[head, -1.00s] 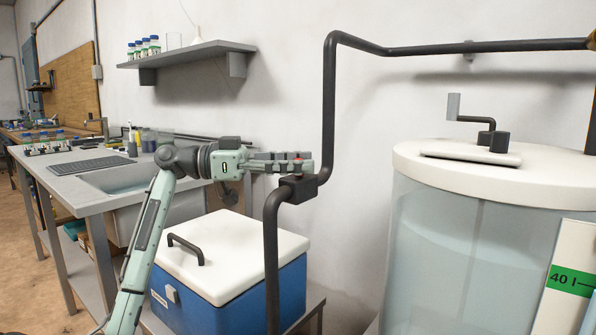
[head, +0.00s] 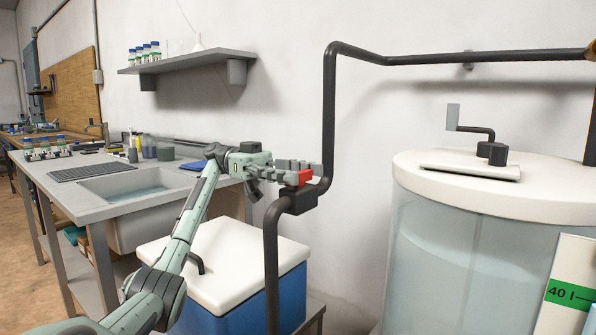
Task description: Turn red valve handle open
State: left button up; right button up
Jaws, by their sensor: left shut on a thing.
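The red valve handle (head: 304,177) sits on top of a dark valve body (head: 299,200) in the black pipe. My left gripper (head: 298,172) reaches in from the left and is shut on the red handle. Part of the handle is hidden by the fingers, and its red end shows at their right side. My right gripper is not in view.
The black pipe (head: 329,110) rises behind the valve and runs right along the wall. A blue cooler with a white lid (head: 235,258) stands below my arm. A clear tank (head: 470,245) stands at right, a sink bench (head: 95,205) at left.

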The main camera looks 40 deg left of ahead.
aim_at(299, 172)
pick_arm(q)
jog(key=shift+g, duration=0.3)
jog(key=o, duration=1.2)
jog(key=shift+d, duration=0.1)
jog(key=shift+c, duration=0.2)
notch_tip(299, 172, up, 10)
